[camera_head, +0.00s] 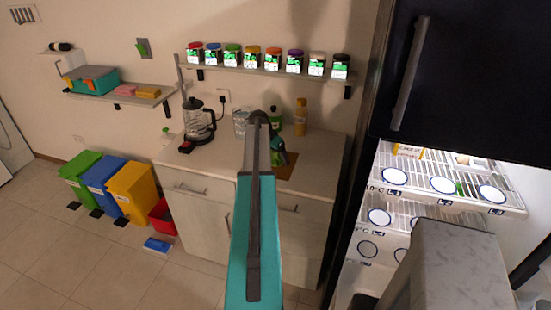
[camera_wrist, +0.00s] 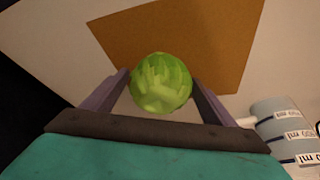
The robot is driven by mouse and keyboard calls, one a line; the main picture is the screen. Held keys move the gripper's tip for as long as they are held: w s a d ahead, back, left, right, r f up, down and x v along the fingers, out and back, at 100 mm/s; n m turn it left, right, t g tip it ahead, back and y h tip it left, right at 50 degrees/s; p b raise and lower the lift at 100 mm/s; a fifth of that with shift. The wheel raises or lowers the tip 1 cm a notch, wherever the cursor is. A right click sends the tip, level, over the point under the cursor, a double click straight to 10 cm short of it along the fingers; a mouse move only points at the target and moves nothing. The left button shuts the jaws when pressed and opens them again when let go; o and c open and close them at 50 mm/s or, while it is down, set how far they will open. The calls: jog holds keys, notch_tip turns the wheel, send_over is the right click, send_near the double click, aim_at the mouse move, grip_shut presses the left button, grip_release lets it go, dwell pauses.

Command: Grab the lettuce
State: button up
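The lettuce (camera_wrist: 160,83), a round green head, shows in the middle of the wrist view. My gripper (camera_wrist: 161,80) has one finger at its left side and one at its right. Both fingertips meet its edges with no clear gap, so the gripper looks shut on it. A brown board (camera_wrist: 215,40) shows behind the lettuce. In the head view my gripper (camera_head: 284,158) is over the right part of the counter, above the brown board (camera_head: 288,173). I cannot make out the lettuce there.
A spice shelf (camera_head: 262,71) hangs above. The lit fridge (camera_head: 437,178) at the right holds labelled shelves.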

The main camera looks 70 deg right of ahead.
jog(key=c, duration=1.1)
jog(key=shift+o, duration=0.2)
jog(key=shift+r, duration=0.2)
jog(key=shift+r+b, duration=1)
jog(key=shift+r, duration=0.35)
jog(key=shift+s+a+r, duration=0.1)
jog(key=shift+a+r, duration=0.1)
jog(key=s+a+b, duration=0.1)
jog(key=s+a, duration=0.2)
jog(key=a, duration=0.1)
jog(key=s+a+r+b, duration=0.1)
jog(key=s+a+b, duration=0.1)
jog(key=a, duration=0.2)
jog(key=s+a+b, duration=0.2)
jog(key=s+a, duration=0.1)
jog(key=a, duration=0.2)
jog(key=shift+s+r, duration=0.3)
jog(key=shift+w, duration=0.1)
